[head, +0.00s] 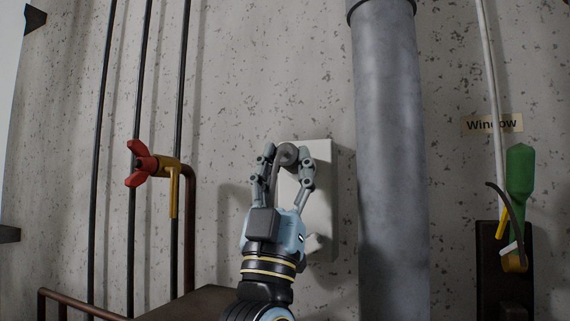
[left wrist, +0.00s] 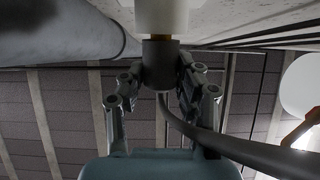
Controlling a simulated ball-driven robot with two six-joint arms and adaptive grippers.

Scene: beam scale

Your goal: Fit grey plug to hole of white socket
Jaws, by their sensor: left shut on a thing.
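The white socket (head: 318,200) is a tall plate on the speckled wall, partly hidden behind my left gripper. My left gripper (head: 287,157) is shut on the grey plug (head: 287,153) at the plate's upper part. In the left wrist view, the grey plug (left wrist: 160,62) sits between the fingertips of my left gripper (left wrist: 161,76), with a grey cable curving away to the lower right. The hole itself is hidden. My right gripper is not in view.
A thick grey pipe (head: 390,160) stands just right of the socket. A red-handled yellow tap (head: 158,164) and thin dark pipes are at left. A green-handled tool (head: 519,175) hangs at right below the "Window" label (head: 491,124).

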